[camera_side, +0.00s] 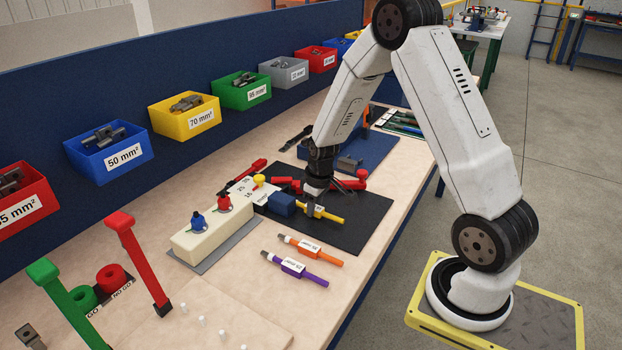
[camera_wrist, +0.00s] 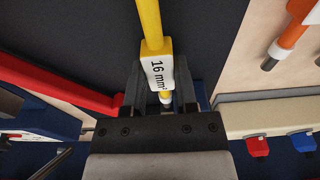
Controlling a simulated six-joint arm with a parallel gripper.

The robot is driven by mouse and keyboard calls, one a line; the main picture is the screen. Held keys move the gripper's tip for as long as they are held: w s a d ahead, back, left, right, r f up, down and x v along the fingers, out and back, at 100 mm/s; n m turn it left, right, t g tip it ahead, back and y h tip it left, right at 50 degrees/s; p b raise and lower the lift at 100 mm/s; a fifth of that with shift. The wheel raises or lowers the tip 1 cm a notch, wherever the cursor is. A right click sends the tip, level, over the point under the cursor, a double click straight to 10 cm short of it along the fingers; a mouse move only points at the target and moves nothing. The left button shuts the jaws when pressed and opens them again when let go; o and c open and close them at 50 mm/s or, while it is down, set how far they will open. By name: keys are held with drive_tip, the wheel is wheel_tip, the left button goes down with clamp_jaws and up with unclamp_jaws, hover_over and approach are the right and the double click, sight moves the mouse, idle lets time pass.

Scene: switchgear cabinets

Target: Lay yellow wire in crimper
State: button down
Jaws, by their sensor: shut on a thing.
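The yellow wire (camera_side: 330,215) has a white tag, and the wrist view shows "16 mm²" on it (camera_wrist: 152,35). My gripper (camera_side: 312,205) is shut on the tagged part of this wire, low over the black mat (camera_side: 365,215). In the wrist view, the tag sits between the fingers of my gripper (camera_wrist: 160,88), with the wire's metal tip just past it. Red-handled tool parts (camera_side: 287,183), which look like the crimper, lie beside and behind my gripper. My gripper partly hides them. I cannot tell whether the wire touches the crimper.
A blue block (camera_side: 281,204) stands close left of my gripper. A cream block (camera_side: 215,232) with blue and red knobs is further left. Orange (camera_side: 318,252) and purple (camera_side: 300,270) wires lie in front. Labelled bins (camera_side: 110,155) line the back panel.

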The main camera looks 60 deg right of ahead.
drive_tip(key=shift+w+f, duration=0.1)
drive_tip(key=shift+w, duration=0.3)
idle(0.5)
drive_tip(key=shift+c, duration=1.6)
unclamp_jaws()
drive_tip(key=shift+s+r, duration=0.15)
drive_tip(key=shift+r, duration=1.15)
drive_tip(key=shift+s+r, duration=0.2)
drive_tip(key=shift+r, duration=1.1)
drive_tip(key=shift+s+r, duration=0.15)
drive_tip(key=shift+r, duration=1.15)
drive_tip(key=shift+a, duration=0.1)
drive_tip(key=s+a+r, duration=0.1)
drive_tip(key=s+a, duration=0.4)
drive_tip(key=a, duration=0.3)
drive_tip(key=s+a+r+t, duration=0.1)
drive_tip(key=s+a, duration=0.4)
drive_tip(key=a, duration=0.2)
drive_tip(key=shift+s+a, duration=0.15)
drive_tip(key=shift+a, duration=0.25)
